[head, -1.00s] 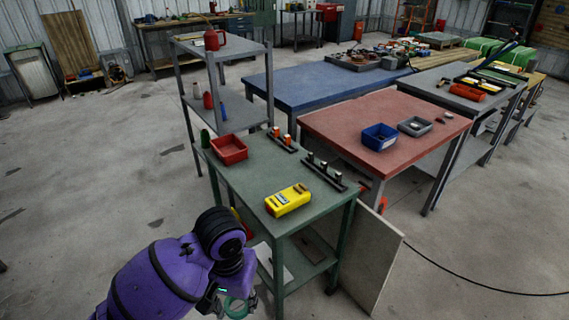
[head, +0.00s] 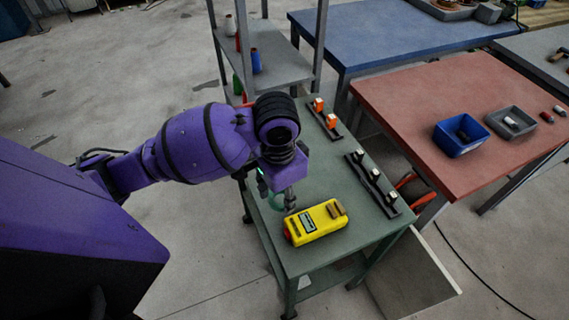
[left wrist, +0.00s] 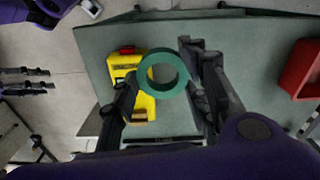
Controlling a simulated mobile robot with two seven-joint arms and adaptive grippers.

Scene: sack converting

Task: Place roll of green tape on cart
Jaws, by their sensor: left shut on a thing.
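The roll of green tape (left wrist: 152,83) is a flat ring between the fingertips of my left gripper (left wrist: 163,85) in the left wrist view. In the head view the tape (head: 274,202) shows partly behind the fingers of my left gripper (head: 284,203). The gripper is shut on the tape and holds it over the green cart top (head: 322,170), near its left edge. I cannot tell whether the tape touches the top. A yellow device (head: 316,222) lies beside the gripper on the cart.
Two black racks (head: 372,184) stand along the cart's far side. A red bin (left wrist: 300,68) sits at one end of the cart top in the left wrist view. A red-topped table (head: 430,95) with a blue bin (head: 460,134) stands to the right. Some cart top is bare.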

